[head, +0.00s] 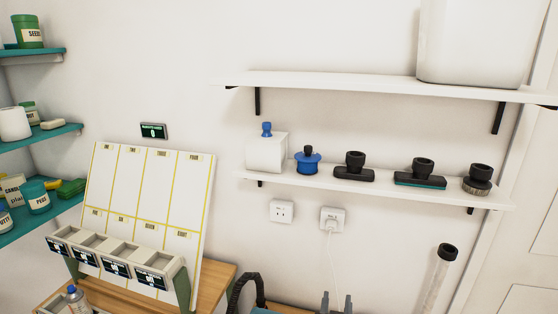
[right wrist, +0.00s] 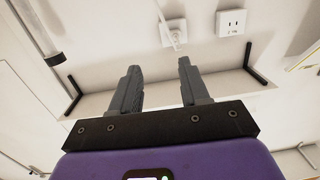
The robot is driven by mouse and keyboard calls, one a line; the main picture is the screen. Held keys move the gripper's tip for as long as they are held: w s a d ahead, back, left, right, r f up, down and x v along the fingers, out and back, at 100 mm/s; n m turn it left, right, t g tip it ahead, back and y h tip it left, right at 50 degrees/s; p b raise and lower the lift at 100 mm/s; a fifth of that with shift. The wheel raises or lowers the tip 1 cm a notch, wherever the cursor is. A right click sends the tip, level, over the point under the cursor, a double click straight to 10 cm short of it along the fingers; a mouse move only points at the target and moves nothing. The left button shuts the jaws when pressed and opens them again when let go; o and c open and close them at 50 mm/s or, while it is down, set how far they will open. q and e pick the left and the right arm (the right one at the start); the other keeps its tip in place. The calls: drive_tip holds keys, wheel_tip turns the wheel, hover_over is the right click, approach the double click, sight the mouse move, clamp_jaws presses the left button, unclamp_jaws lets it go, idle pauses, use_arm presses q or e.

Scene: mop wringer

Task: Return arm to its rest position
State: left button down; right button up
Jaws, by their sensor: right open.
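My right gripper (head: 337,302) shows at the bottom edge of the head view, with only its two grey fingertips in sight. They point up and stand apart, with nothing between them. In the right wrist view the right gripper (right wrist: 158,78) is open and empty, its fingers pointing toward the wall. The rest of my right arm is below the head view. My left gripper is in neither view.
A lower white shelf (head: 300,187) holds several attachments. An upper shelf (head: 350,84) bears a large white bin (head: 472,40). A plugged-in socket (head: 332,219) and a clear tube (head: 438,280) are near the right gripper. A sorting board (head: 190,195) stands left.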

wheel_tip(320, 180, down, 7)
drive_tip(key=w+g+y, duration=0.2)
drive_tip(key=w, duration=0.1)
drive_tip(key=s+f+g+y, duration=0.1)
drive_tip(key=s+f+g, duration=0.2)
drive_tip(key=f, duration=0.5)
drive_tip(key=s+a+f+g+y, duration=0.1)
drive_tip(key=s+f+g, duration=0.2)
drive_tip(key=s+f, duration=0.3)
drive_tip(key=s+f+g+y, duration=0.2)
drive_tip(key=s+f+g, duration=0.1)
drive_tip(key=f, duration=0.8)
drive_tip(key=shift+s+a+f+n+g, duration=0.15)
drive_tip(key=shift+s+a+n, duration=0.05)
drive_tip(key=shift+s, duration=0.2)
drive_tip(key=shift+s+a+f+n+g, duration=0.1)
drive_tip(key=shift+s+a+n+g, duration=0.1)
drive_tip(key=shift+s, duration=0.15)
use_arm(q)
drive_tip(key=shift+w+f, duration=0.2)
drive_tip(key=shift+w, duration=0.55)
use_arm(e)
drive_tip(key=s+a+f+g+y, duration=0.2)
drive_tip(key=s+f+g, duration=0.2)
drive_tip(key=s, duration=0.6)
drive_tip(key=shift+s+a+f+m, duration=0.25)
drive_tip(key=shift+s+f+m, duration=0.1)
drive_tip(key=shift+f, duration=0.2)
drive_tip(key=shift+g, duration=0.25)
